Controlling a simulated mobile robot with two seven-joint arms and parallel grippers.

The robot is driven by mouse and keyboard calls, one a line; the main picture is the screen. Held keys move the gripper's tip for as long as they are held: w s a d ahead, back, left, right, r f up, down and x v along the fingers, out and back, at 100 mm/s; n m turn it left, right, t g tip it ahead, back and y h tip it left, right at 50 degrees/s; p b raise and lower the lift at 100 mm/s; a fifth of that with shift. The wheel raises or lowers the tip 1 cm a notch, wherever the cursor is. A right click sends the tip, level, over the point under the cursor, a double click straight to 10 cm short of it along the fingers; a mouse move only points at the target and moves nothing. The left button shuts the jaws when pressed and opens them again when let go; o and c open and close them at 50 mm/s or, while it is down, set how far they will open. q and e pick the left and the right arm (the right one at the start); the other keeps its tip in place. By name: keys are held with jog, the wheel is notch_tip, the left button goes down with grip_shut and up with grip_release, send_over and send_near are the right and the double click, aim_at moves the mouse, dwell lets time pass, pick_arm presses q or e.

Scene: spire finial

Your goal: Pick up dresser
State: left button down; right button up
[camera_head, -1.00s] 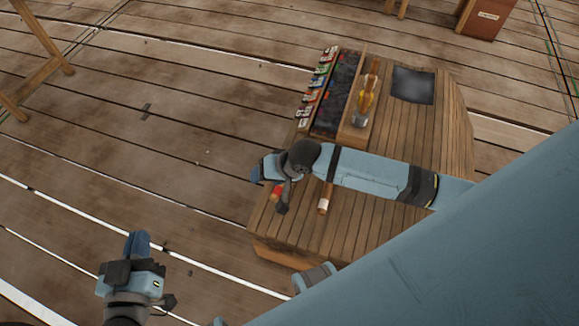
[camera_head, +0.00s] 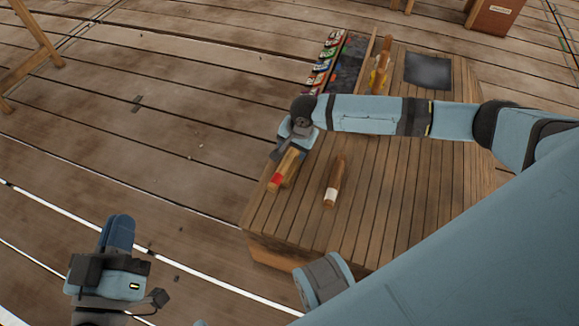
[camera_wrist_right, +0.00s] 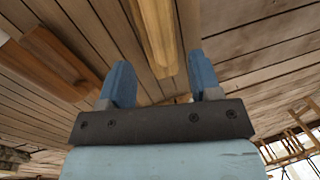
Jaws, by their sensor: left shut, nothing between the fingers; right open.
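Three wooden hand tools are on the plank-topped bench (camera_head: 400,200); I cannot tell for sure which is the dresser. One has a red band (camera_head: 277,181) and lies at the bench's left edge. One has a white end (camera_head: 334,182) and lies to its right. A third with a yellow part (camera_head: 380,70) is farther back. My right gripper (camera_head: 287,152) is open at the far end of the red-banded tool. In the right wrist view, a pale wooden piece (camera_wrist_right: 157,35) shows between and beyond the open fingers (camera_wrist_right: 160,85); contact is unclear. My left gripper (camera_head: 118,235) is shut and empty, off the bench.
A row of small coloured items (camera_head: 322,62) and a dark tray (camera_head: 350,65) are at the bench's back left. A dark square sheet (camera_head: 428,71) lies at the back. A brown box (camera_head: 495,15) stands beyond. The plank floor at left is mostly clear.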

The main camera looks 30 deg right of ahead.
aim_at(290, 154)
jog(key=shift+w+f, duration=0.15)
jog(key=shift+f, duration=0.55)
jog(key=f+b, duration=0.2)
jog(key=w+f+b, duration=0.1)
jog(key=f+b, duration=0.1)
jog(key=f, duration=0.1)
jog(key=shift+w+a, duration=0.1)
jog(key=shift+a, duration=0.1)
pick_arm(q)
notch_tip(290, 154, down, 6)
jog(key=g, duration=0.2)
jog(key=shift+d+m, duration=0.2)
jog(key=shift+m, duration=0.2)
pick_arm(e)
jog(key=shift+r, duration=0.1)
grip_shut()
jog(key=shift+r, duration=0.1)
